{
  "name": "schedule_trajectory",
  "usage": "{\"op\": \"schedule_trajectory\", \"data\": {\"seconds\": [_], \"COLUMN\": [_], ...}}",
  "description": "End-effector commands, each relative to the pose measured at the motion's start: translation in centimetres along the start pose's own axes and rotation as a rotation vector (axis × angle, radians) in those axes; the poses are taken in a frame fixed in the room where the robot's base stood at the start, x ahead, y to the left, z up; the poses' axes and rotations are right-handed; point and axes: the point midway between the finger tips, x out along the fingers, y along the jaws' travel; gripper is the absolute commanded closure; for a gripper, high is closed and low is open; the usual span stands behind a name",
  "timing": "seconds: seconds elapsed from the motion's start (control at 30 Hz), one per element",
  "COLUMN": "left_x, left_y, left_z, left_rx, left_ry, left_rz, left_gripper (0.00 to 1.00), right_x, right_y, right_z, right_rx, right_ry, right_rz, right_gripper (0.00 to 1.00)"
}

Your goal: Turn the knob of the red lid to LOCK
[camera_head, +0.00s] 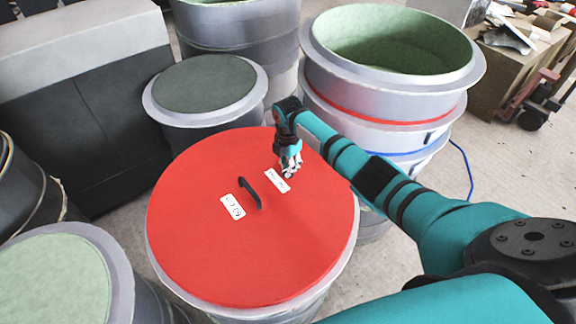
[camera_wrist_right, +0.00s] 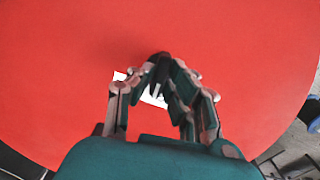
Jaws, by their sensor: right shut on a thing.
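The red lid (camera_head: 200,250) covers a grey drum and also fills most of the right wrist view (camera_wrist_right: 60,60). Its black bar-shaped knob (camera_head: 250,193) stands near the middle, between a left white label (camera_head: 232,206) and a right white label (camera_head: 277,180); I cannot read them. My right gripper (camera_head: 290,172) points down over the lid, right of the knob, by the right label. In the wrist view its fingers (camera_wrist_right: 158,72) are shut around a dark piece. Whether that is part of the knob I cannot tell. One label (camera_wrist_right: 124,77) shows partly behind the fingers. My left gripper is out of view.
A drum with a green-lined inside (camera_head: 395,45) stands behind the lid on the right. A smaller drum with a dark top (camera_head: 205,85) stands behind on the left. Another green-topped drum (camera_head: 55,285) is at front left. A blue cable (camera_head: 465,165) lies on the floor at right.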

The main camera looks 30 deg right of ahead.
Motion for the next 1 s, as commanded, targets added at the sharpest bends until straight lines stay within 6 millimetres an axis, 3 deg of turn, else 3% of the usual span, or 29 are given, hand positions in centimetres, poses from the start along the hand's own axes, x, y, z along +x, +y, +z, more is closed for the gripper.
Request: {"op": "schedule_trajectory", "data": {"seconds": [0.5, 1.0], "left_x": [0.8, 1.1], "left_y": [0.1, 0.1], "left_z": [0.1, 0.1], "left_rx": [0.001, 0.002], "left_ry": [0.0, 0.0], "left_rz": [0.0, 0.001], "left_gripper": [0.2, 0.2], "right_x": [-0.1, -0.1], "right_y": [0.1, 0.1], "right_z": [0.1, 0.0], "right_rx": [-0.444, -0.624], "right_ry": [-0.001, 0.0], "right_rz": [0.003, 0.003], "right_gripper": [1.0, 1.0]}}
